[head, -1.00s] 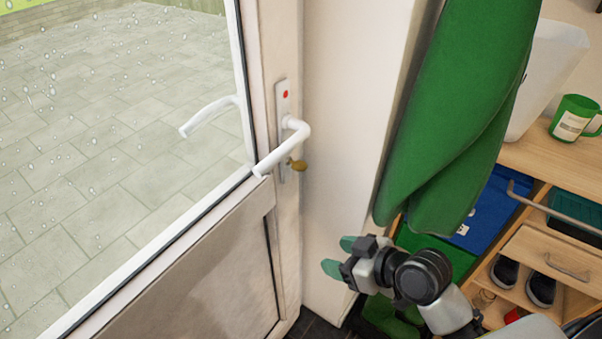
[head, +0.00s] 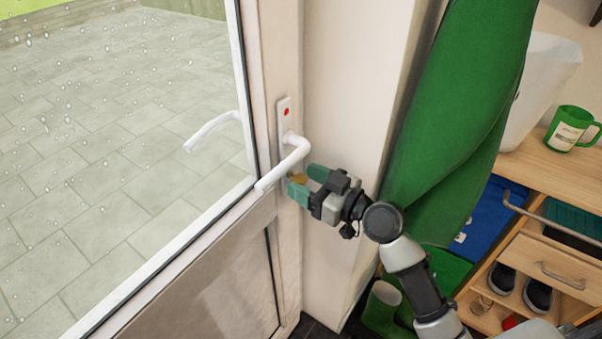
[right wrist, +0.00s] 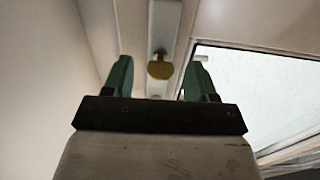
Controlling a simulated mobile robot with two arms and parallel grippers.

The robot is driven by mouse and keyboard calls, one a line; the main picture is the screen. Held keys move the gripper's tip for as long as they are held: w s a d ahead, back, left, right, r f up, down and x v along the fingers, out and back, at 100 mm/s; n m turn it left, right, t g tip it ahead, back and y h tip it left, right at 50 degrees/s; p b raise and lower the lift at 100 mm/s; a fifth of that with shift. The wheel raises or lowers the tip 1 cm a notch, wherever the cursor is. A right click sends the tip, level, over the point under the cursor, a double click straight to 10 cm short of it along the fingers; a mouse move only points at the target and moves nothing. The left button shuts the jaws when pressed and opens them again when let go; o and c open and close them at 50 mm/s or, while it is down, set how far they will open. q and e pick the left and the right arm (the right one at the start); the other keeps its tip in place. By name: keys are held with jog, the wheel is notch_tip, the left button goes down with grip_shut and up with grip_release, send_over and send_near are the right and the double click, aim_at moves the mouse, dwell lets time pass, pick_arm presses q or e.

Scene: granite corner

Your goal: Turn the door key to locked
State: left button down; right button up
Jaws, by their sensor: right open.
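The brass key (head: 298,178) sits in the lock plate (head: 284,112) below the white door handle (head: 284,166). A red dot (head: 286,112) marks the upper plate. My right gripper (head: 308,181) is open at the key, with green fingertips on either side of it in the head view. In the right wrist view the key's rounded bow (right wrist: 160,68) shows beyond and between the open fingertips (right wrist: 158,78), with gaps on both sides. The fingers partly hide the key in the head view. My left gripper is out of view.
The white handle projects close to my right gripper. A green cloth (head: 465,110) hangs to the right of the wall edge. A wooden shelf unit (head: 535,250) with shoes and a green mug (head: 570,128) stand at the right.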

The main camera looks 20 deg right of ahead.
jog(key=shift+x, duration=0.8)
jog(key=c, duration=0.9)
